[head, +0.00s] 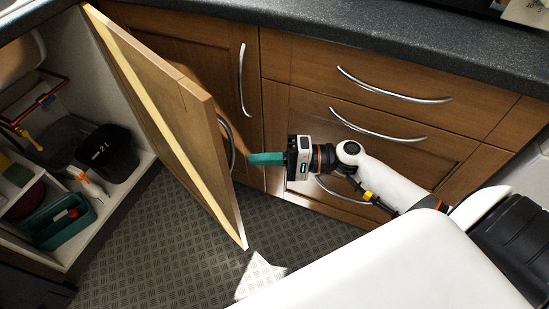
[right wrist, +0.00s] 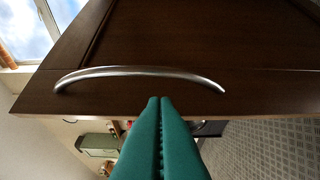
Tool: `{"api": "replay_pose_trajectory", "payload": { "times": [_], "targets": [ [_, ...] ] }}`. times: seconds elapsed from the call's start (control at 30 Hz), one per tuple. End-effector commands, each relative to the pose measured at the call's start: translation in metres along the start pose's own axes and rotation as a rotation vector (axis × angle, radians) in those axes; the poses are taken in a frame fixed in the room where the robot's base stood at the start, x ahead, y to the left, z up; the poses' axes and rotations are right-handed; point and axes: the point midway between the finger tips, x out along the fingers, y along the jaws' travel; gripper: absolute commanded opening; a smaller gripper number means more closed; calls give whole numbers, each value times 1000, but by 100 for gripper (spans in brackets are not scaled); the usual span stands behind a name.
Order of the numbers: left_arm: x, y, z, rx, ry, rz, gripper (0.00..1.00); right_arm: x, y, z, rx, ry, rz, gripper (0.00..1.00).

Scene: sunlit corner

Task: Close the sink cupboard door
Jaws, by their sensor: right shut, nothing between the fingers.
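The wooden sink cupboard door (head: 177,119) stands wide open in the head view, swung out to the right of the cupboard opening. Its curved metal handle (head: 228,143) is partly hidden behind the door's edge; in the right wrist view the handle (right wrist: 140,73) shows whole across the dark door front (right wrist: 200,35). My right gripper (head: 252,159) is to the right of the door, on its outer side, with its green fingers shut and pointing at it. In the right wrist view the fingertips (right wrist: 159,100) appear just below the handle; I cannot tell whether they touch. My left gripper is not in view.
The open cupboard holds a black bucket (head: 107,153) and a green caddy (head: 62,220) near its front. Drawers with curved handles (head: 395,87) stand behind my right arm, under a dark worktop (head: 330,40). The patterned floor (head: 150,240) below the door is clear.

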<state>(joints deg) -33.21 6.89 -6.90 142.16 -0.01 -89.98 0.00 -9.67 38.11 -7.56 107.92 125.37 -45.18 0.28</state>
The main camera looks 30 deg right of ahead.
Motion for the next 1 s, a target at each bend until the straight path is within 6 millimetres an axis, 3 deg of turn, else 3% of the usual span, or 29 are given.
{"api": "replay_pose_trajectory", "payload": {
  "times": [0.1, 0.3, 0.8, 1.0],
  "targets": [
    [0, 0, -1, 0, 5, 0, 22, 23, 1, 1, -4, 0, 1, 0],
    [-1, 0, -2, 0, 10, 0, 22, 47, 0, 1, 0, -2, -1, 0],
    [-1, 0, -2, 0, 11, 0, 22, 54, -1, 0, 0, -3, -2, 0],
    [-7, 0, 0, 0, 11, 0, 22, 62, 1, -9, 2, -20, 0, 0]
  ]
}}
